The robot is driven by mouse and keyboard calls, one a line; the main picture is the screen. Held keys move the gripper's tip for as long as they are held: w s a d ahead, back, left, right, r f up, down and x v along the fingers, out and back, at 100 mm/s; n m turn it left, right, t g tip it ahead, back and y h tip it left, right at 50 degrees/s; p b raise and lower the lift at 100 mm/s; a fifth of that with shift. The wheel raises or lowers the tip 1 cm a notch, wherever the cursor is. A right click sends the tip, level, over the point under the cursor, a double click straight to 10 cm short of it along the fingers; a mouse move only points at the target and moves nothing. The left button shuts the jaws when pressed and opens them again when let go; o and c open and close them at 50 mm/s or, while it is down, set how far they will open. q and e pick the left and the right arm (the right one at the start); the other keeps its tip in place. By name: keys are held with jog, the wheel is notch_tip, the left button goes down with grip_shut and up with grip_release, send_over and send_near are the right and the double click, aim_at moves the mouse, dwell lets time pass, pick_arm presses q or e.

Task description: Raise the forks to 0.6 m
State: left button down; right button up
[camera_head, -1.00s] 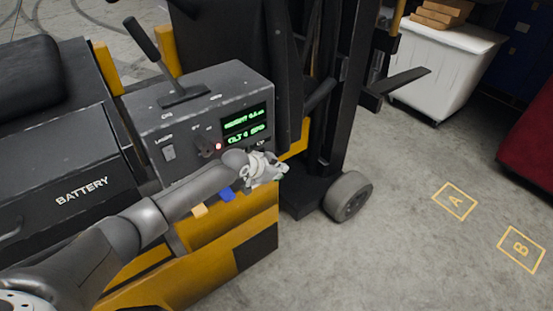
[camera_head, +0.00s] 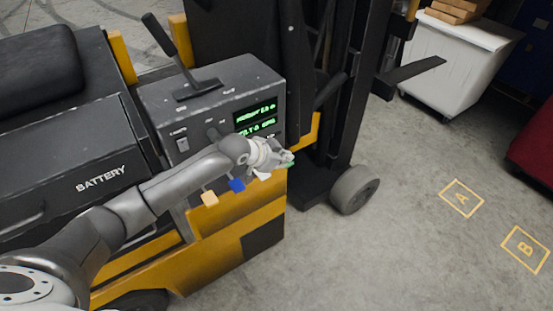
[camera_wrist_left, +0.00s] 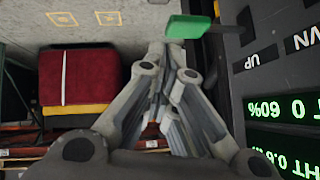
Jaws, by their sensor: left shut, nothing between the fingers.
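The yellow and black forklift has a grey control panel (camera_head: 215,92) with a green-lettered display (camera_head: 256,120), partly legible. The display also shows upside down in the left wrist view (camera_wrist_left: 283,108), beside UP and DOWN labels. One dark fork (camera_head: 412,74) sticks out right of the mast (camera_head: 362,90), clear of the floor. Coloured tabs, yellow (camera_head: 210,198) and blue (camera_head: 237,185) among them, line the panel's lower edge. My left gripper (camera_head: 286,158) is shut and empty at a green tab (camera_wrist_left: 190,27); I cannot tell whether they touch. My right gripper is out of view.
A black lever (camera_head: 160,36) stands on the panel top, with the battery cover (camera_head: 85,165) to its left. A white bin (camera_head: 450,70) with brown boxes and a red container (camera_head: 533,145) stand at right. The floor around marks A (camera_head: 461,198) and B (camera_head: 525,248) is clear.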

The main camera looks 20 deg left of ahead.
pick_arm(q)
jog(key=shift+d+b+v, duration=0.1)
jog(key=shift+b+v, duration=0.05)
jog(key=shift+v, duration=0.95)
jog(key=shift+d+b+v, duration=0.15)
jog(key=shift+v, duration=0.95)
jog(key=shift+s, duration=0.2)
